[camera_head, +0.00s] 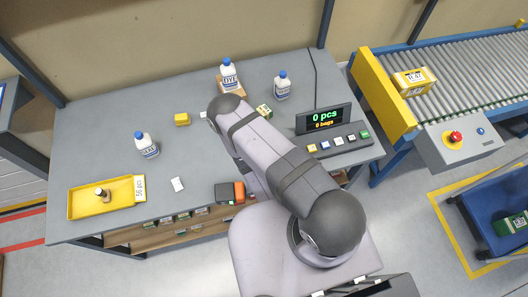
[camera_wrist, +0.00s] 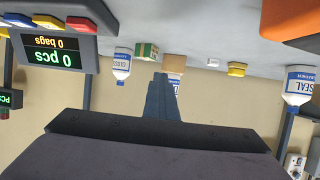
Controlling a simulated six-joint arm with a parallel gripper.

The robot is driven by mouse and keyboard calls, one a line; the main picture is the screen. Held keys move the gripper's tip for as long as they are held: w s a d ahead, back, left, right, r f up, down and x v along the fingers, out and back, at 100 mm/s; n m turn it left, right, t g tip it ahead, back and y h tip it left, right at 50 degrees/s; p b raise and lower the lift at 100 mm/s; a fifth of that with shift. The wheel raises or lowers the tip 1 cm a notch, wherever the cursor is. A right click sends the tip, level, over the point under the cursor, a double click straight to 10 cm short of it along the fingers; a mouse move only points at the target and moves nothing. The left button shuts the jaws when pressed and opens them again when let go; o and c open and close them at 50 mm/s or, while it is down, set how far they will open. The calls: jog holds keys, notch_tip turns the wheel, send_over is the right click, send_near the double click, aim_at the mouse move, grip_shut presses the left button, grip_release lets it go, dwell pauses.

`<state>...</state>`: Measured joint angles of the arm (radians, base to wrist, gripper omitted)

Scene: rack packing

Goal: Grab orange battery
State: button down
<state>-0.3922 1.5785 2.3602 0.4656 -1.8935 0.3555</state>
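An orange block (camera_head: 239,191), which looks like the orange battery, is at the table's front edge, right beside a dark grey box (camera_head: 224,193). I cannot tell whether the two are joined. A large orange surface with a dark part beside it fills the upper right corner of the wrist view (camera_wrist: 291,18), cut off by the frame. My gripper (camera_wrist: 163,82) shows in the wrist view as a dark narrow finger shape, with nothing visible held. Its finger gap does not show. In the head view my arm hides the gripper.
On the table (camera_head: 95,170) are a yellow tray (camera_head: 88,204), a white bottle (camera_head: 146,144), two more white bottles at the back, a yellow block (camera_head: 182,119), a green-and-tan box (camera_head: 264,111) and a counter display (camera_head: 323,118) reading 0 pcs. A conveyor (camera_head: 455,65) stands right.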

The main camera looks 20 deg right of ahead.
notch_tip(320, 180, up, 3)
jog(key=shift+r+p, duration=0.2)
jog(key=shift+p, duration=0.85)
jog(key=c, duration=0.5)
grip_release()
jog(key=shift+f, duration=0.15)
